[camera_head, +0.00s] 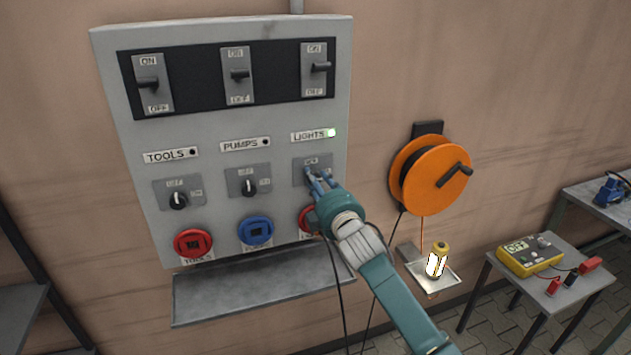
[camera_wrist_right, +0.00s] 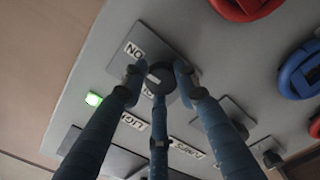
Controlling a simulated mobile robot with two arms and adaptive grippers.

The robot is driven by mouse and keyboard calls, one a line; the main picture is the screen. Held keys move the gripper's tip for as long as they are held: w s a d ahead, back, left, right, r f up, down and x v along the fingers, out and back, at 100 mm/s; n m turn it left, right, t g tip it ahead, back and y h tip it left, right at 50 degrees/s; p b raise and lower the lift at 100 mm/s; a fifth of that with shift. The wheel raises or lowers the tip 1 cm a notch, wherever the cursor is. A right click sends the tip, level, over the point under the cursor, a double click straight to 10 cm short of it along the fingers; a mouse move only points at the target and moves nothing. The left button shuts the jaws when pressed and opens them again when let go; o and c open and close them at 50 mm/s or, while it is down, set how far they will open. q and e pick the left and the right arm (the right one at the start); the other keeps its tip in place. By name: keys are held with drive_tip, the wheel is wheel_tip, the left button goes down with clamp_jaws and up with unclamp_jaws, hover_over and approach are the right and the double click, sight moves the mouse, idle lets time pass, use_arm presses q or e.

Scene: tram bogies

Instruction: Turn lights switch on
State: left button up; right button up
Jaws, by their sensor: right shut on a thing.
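The lights switch is a dark rotary knob on a grey plate (camera_head: 301,173) under the LIGHTS label (camera_head: 309,136) on the grey wall panel (camera_head: 120,70). A green lamp (camera_head: 332,133) beside that label glows. My right gripper (camera_head: 317,181) is at this knob and hides most of it in the head view. In the right wrist view its blue fingers (camera_wrist_right: 157,85) are closed around the round knob (camera_wrist_right: 162,75). My left gripper is not in view.
The TOOLS knob (camera_head: 178,200) and PUMPS knob (camera_head: 249,187) are to the left, their lamps dark. Red and blue sockets (camera_head: 256,231) and a grey shelf (camera_head: 250,290) lie below. An orange cable reel (camera_head: 436,175) hangs at right, above a yellow lantern (camera_head: 437,262). A yellow multimeter (camera_head: 530,256) is on a table.

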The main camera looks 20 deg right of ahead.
drive_tip(key=shift+d+f, duration=0.2)
idle(0.3)
drive_tip(key=o, duration=0.9)
drive_tip(key=shift+o, duration=1.1)
drive_tip(key=shift+d, duration=0.2)
drive_tip(key=s, duration=1.2)
drive_tip(key=shift+d, duration=0.2)
drive_tip(key=shift+f, duration=0.1)
